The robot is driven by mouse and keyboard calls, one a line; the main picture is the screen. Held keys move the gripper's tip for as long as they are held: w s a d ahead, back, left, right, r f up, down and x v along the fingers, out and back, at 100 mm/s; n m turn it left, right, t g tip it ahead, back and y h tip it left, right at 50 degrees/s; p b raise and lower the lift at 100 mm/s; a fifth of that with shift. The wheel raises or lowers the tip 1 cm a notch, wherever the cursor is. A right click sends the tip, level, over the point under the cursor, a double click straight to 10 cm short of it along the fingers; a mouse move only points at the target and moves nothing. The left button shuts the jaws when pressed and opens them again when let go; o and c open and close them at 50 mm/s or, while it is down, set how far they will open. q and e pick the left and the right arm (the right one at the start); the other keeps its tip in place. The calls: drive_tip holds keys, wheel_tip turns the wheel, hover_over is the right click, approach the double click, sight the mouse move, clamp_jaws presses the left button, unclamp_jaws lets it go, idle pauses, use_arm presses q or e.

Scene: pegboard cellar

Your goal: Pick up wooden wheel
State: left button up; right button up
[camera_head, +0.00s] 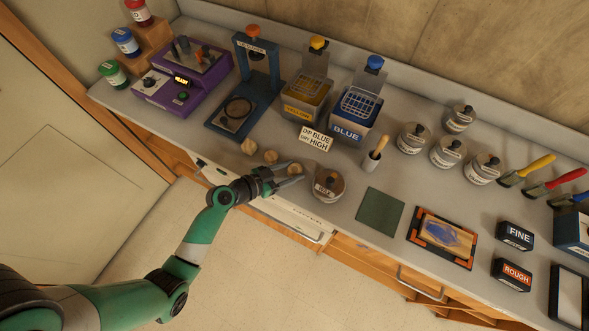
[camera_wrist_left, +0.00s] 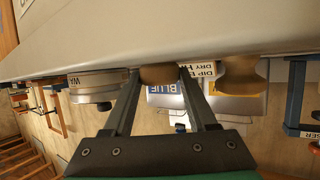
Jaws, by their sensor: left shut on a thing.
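A small round brown piece of wood, which I take for the wooden wheel (camera_head: 294,169), stands near the front edge of the grey bench in the head view. My left gripper (camera_head: 292,174) reaches over the edge and is shut on it. My right gripper is in neither view.
Two other wooden pieces (camera_head: 271,156) (camera_head: 248,146) stand just left of the gripper. A lidded WAX tin (camera_head: 328,186) stands close on its right. The BLUE bin (camera_head: 346,128), the yellow bin (camera_head: 300,110) and a sign (camera_head: 316,139) stand behind. A green mat (camera_head: 380,211) lies farther right.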

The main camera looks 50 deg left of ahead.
sight(291, 171)
use_arm(q)
drive_tip(key=shift+r, duration=0.1)
drive_tip(key=shift+r, duration=0.25)
wheel_tip(291, 171, up, 3)
drive_tip(key=shift+f+p, duration=0.1)
drive_tip(key=shift+p, duration=0.7)
drive_tip(key=s+d+r+p, duration=0.6)
drive_tip(key=d+r, duration=0.3)
drive_tip(key=d, duration=0.3)
drive_tip(key=shift+d+r, duration=0.25)
drive_tip(key=shift+d, duration=0.1)
